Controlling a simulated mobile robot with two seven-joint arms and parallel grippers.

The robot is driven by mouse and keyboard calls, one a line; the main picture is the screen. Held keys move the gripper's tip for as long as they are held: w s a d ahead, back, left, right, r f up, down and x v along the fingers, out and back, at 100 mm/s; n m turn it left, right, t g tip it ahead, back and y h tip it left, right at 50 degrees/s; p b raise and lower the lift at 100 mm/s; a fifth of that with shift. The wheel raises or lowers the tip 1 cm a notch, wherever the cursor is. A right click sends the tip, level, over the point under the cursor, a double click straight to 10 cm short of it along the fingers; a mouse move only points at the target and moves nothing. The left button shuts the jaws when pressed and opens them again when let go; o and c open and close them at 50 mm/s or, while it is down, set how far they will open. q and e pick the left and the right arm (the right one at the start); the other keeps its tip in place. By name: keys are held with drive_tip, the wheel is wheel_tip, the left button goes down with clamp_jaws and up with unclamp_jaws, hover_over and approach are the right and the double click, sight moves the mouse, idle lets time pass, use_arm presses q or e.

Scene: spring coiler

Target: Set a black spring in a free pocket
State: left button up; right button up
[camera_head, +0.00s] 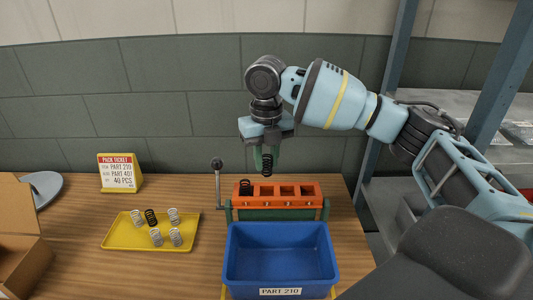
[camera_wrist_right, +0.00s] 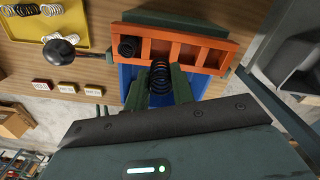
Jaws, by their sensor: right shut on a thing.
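My right gripper (camera_head: 265,150) points down and is shut on a black spring (camera_head: 267,163), held upright above the orange pocket block (camera_head: 288,202). In the wrist view the held spring (camera_wrist_right: 160,78) sits between the two green fingers, with the block (camera_wrist_right: 205,39) beyond it. The block has a row of pockets. The leftmost pocket holds another black spring (camera_head: 246,187), also in the wrist view (camera_wrist_right: 127,46). The pockets to its right look empty. A further black spring (camera_head: 151,217) lies in the yellow tray (camera_head: 121,238) among silver springs. My left gripper is not in view.
A blue bin (camera_head: 279,255) labelled PART 210 stands directly in front of the block. A lever with a dark knob (camera_head: 217,164) rises at the block's left end. A pack ticket stand (camera_head: 120,172) and a cardboard box (camera_head: 20,247) are at the left. Grey shelving (camera_head: 390,110) stands at the right.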

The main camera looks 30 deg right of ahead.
wheel_tip(320, 180, down, 2)
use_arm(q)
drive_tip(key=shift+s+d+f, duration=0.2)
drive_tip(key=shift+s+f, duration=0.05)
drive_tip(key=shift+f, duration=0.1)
use_arm(e)
drive_tip(key=shift+f, duration=2.5)
drive_tip(key=o, duration=1.1)
drive_tip(key=shift+c, duration=0.2)
wheel_tip(320, 180, up, 8)
drive_tip(key=shift+f+b, duration=0.1)
drive_tip(key=shift+b, duration=0.3)
drive_tip(key=shift+r+p, duration=0.45)
drive_tip(key=shift+r, duration=1.05)
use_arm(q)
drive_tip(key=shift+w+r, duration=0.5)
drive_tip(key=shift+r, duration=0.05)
use_arm(e)
drive_tip(key=shift+r, duration=1.8)
